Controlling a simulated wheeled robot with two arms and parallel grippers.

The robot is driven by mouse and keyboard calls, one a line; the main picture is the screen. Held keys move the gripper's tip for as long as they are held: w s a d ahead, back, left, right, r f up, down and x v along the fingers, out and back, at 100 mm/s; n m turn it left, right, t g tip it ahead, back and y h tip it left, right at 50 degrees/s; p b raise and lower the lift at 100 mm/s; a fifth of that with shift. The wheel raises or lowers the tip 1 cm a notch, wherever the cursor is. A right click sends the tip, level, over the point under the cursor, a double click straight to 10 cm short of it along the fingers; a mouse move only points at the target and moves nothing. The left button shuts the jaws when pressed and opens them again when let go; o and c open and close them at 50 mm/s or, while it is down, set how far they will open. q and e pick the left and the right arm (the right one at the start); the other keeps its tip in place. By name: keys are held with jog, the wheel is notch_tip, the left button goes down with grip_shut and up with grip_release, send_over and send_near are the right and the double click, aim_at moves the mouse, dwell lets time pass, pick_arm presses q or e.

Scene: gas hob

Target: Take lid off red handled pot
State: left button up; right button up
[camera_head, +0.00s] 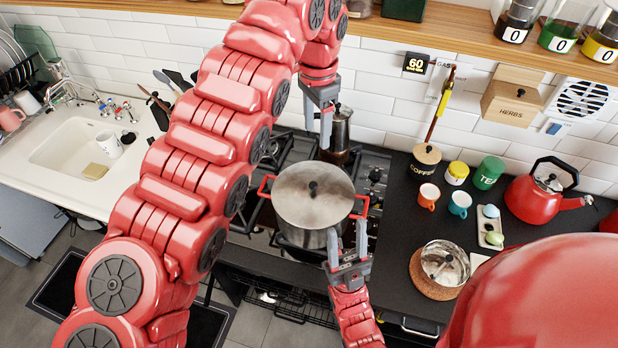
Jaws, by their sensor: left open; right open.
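The red handled pot (306,235) stands on the gas hob, a steel pot with a red handle on its left and right sides. Its lid (298,204) is on it, with a dark knob (313,188) in the middle. My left gripper (318,138) is open and empty, behind and above the pot, beside the moka pot. My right gripper (347,238) is open and empty, at the front right of the pot near its right handle. I cannot tell whether a finger touches the pot.
A moka pot (338,128) stands behind the pot. A sink (75,152) is at the left; a shelf runs above.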

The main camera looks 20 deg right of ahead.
pick_arm(q)
notch_tip(320, 180, down, 3)
jog(key=b, duration=0.2)
jog(key=p, duration=0.4)
send_over(313, 184)
jog(key=f, duration=0.8)
jog(key=shift+s+d+f, duration=0.2)
jog(key=shift+f, duration=0.15)
jog(key=f+p, duration=0.2)
jog(key=f, duration=0.1)
jog(key=f+p, duration=0.1)
jog(key=f, duration=0.1)
jog(key=shift+w+a+p, duration=0.15)
jog(key=shift+a+p, duration=0.1)
jog(key=shift+p, duration=0.05)
jog(key=shift+f, duration=0.2)
jog(key=shift+w, duration=0.1)
grip_shut()
